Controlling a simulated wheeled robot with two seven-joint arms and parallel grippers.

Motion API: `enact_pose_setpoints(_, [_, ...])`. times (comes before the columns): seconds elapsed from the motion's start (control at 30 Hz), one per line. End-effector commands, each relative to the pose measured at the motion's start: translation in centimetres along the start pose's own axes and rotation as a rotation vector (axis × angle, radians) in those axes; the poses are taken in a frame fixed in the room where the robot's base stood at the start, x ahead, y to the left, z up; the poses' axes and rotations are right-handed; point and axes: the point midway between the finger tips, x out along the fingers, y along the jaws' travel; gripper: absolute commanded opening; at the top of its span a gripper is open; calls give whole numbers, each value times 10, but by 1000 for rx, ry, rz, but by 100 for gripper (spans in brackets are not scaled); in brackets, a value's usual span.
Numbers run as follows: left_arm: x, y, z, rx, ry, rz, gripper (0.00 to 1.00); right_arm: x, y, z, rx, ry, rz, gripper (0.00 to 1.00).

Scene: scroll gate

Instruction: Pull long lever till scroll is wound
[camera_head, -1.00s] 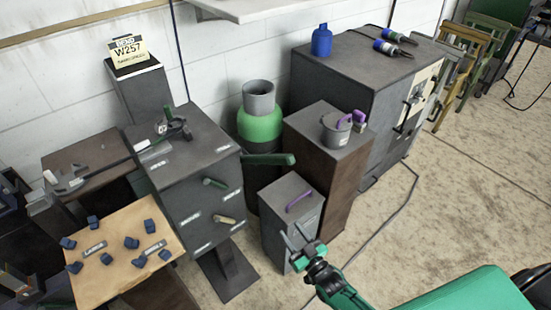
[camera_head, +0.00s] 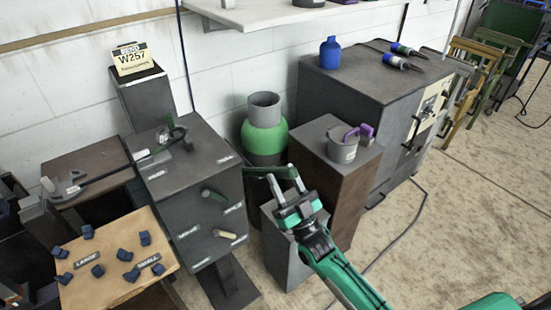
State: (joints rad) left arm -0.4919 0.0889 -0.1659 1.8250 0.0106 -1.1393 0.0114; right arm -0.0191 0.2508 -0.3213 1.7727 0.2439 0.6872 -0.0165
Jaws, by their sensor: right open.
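No wound scroll can be made out. My left gripper is not in view.
A low grey box (camera_head: 277,262) stands under my right gripper, its top partly hidden. A brown pedestal (camera_head: 350,195) with a grey mug (camera_head: 343,152) is close on the right. A green and grey cylinder (camera_head: 263,135) stands behind. Open floor (camera_head: 460,220) lies to the right.

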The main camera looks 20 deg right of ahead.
Motion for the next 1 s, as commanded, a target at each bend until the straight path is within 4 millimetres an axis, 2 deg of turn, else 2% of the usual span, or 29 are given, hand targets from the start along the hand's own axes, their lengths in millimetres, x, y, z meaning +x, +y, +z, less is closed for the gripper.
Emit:
enact_pose_setpoints(0.03, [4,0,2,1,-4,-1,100,12,0,-1,0,2,0,42])
enact_pose_setpoints(0.1, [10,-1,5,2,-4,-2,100,24,0,-1,1,1,0,42])
enact_pose_setpoints(0.3, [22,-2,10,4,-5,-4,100,44,0,0,1,-1,0,42])
enact_pose_setpoints(0.67, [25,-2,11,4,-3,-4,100,48,0,1,1,-2,0,42])
enact_pose_setpoints(0.9, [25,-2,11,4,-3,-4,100,48,0,1,0,-2,0,0])
enact_pose_setpoints(1.0, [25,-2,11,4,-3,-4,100,48,0,1,0,-2,0,0])
